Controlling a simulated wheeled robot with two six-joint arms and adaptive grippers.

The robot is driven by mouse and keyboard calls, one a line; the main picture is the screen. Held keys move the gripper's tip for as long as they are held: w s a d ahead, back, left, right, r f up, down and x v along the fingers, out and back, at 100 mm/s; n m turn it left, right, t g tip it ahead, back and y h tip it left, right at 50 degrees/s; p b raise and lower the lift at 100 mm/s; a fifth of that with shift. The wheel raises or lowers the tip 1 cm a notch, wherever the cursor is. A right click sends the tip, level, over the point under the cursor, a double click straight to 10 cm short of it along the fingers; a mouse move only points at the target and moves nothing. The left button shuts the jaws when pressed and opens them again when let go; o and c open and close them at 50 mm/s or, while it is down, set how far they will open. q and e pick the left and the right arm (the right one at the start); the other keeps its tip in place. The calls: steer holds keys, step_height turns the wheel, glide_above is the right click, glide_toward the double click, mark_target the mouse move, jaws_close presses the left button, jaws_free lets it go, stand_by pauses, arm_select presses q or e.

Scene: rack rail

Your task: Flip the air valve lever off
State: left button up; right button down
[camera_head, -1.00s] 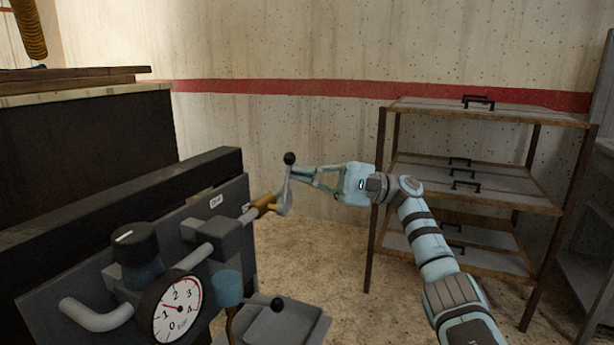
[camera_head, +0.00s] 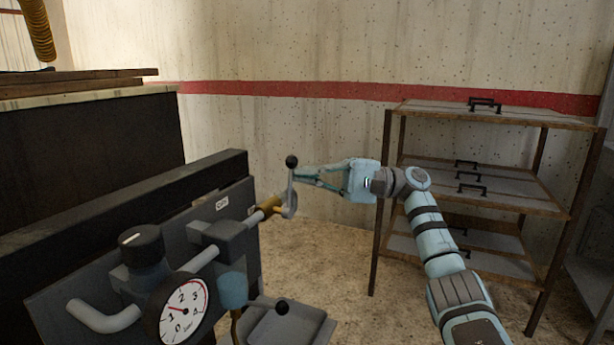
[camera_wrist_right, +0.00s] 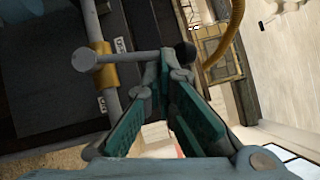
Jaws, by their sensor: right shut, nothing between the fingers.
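The air valve lever (camera_head: 291,192) is a grey bar with a black ball knob (camera_head: 291,161) on top. It stands nearly upright on a brass valve body (camera_head: 268,204) at the right end of the pipework. My right gripper (camera_head: 298,174) is shut and empty, its tips beside the lever just below the knob. In the right wrist view the lever (camera_wrist_right: 132,57) runs across the fingertips (camera_wrist_right: 166,62), with the knob just past them; whether they touch cannot be told. My left gripper is not in view.
A dark panel carries a pressure gauge (camera_head: 183,311), a black regulator knob (camera_head: 141,246) and grey pipe. A shelf rack (camera_head: 490,114) stands at the right. Open floor lies between panel and rack.

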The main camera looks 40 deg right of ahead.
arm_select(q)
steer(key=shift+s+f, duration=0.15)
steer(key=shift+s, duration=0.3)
arm_select(e)
steer(key=shift+a, duration=0.1)
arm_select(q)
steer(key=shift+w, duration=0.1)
arm_select(e)
steer(key=shift+n, duration=0.3)
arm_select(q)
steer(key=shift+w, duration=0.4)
arm_select(e)
steer(key=shift+r, duration=0.1)
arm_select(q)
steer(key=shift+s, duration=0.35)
arm_select(e)
steer(key=shift+s, duration=0.1)
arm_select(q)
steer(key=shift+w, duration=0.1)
arm_select(e)
steer(key=v, duration=1.1)
steer(key=shift+s+d+r, duration=0.15)
steer(key=shift+s+d, duration=0.1)
steer(key=shift+d, duration=0.1)
